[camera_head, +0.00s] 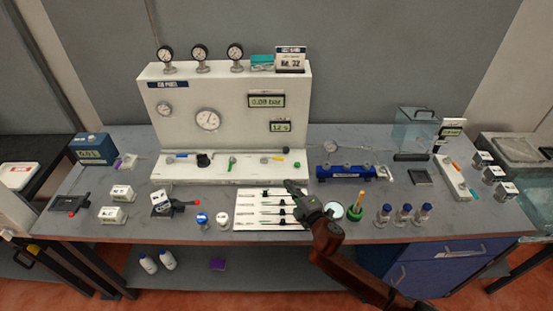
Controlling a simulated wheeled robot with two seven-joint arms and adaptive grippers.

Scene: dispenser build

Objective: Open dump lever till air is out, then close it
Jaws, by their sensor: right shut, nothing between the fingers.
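The white dispenser panel (230,125) stands at the back of the table. Which one is the dump lever I cannot read. The upper digital display (266,100) seems to read about 0.09 bar. My right gripper (292,188) is shut and empty, just in front of the ledge and over the back of a white tray (240,222). It appears apart from the levers. My left gripper is not in view.
Several blue-capped bottles (403,212) and a green item (355,212) stand right of my right arm. A blue manifold (345,171) lies right of the panel. White blocks (116,215) and a black-handled fixture (165,205) stand front left. Bare table lies at the far right front.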

